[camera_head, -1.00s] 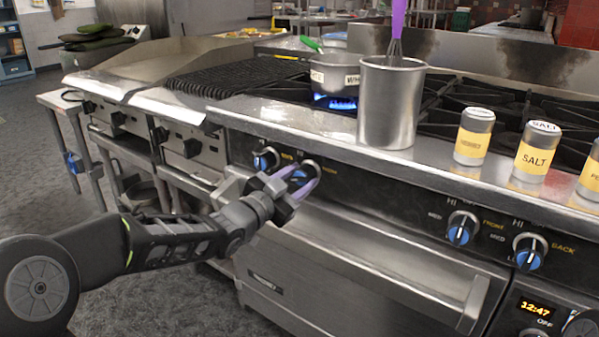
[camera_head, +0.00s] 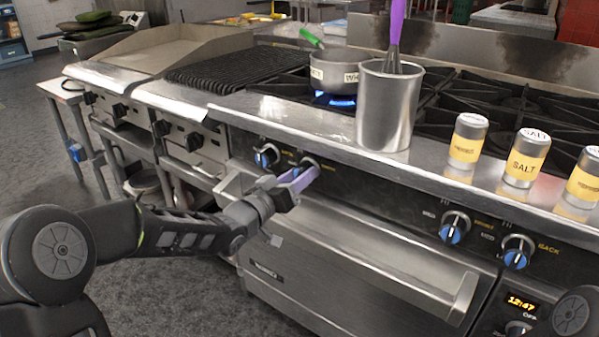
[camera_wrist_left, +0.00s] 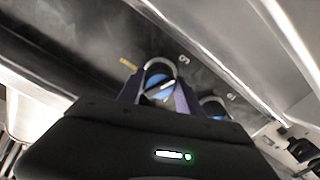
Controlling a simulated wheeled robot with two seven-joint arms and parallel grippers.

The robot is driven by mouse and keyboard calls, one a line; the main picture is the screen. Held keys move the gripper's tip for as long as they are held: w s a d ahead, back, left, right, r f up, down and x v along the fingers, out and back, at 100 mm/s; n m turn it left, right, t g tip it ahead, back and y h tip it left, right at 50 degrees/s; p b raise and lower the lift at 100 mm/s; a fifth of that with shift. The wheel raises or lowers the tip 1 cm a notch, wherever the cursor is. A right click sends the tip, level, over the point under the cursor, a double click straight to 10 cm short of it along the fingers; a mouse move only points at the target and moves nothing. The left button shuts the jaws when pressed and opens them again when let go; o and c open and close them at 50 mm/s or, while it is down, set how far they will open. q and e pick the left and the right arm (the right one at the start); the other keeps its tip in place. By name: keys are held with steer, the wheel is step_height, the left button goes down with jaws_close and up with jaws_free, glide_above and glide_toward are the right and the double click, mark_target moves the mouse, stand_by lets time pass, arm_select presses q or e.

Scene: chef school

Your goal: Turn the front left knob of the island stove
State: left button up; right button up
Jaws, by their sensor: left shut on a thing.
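The island stove's front panel (camera_head: 385,197) has a left pair of knobs. The left one of the pair (camera_head: 267,155) is dark with a blue face and stands free. My left gripper (camera_head: 306,176) is shut on the right one of the pair, a stove knob (camera_head: 309,162) mostly hidden by the purple fingers. The left wrist view shows this knob (camera_wrist_left: 159,84) between the fingers, its blue face carrying a slanted white mark. The neighbouring knob (camera_wrist_left: 212,104) is to its right there. The yellow labels beside this pair are too small to read. My right gripper is out of view.
A saucepan (camera_head: 338,72) sits over a blue flame. A metal canister (camera_head: 387,108) with a purple-handled whisk and several shakers (camera_head: 526,158) line the stove's front ledge. The oven handle (camera_head: 375,258) juts out below the panel. Two more knobs (camera_head: 455,228) are farther right.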

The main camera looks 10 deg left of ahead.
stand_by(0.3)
arm_select(q)
steer(key=o, duration=1.4)
steer(key=shift+c, duration=0.2)
steer(key=shift+s, duration=0.15)
steer(key=p+v, duration=0.1)
steer(key=v, duration=0.6)
steer(key=shift+s, duration=0.25)
steer(key=shift+a, duration=0.1)
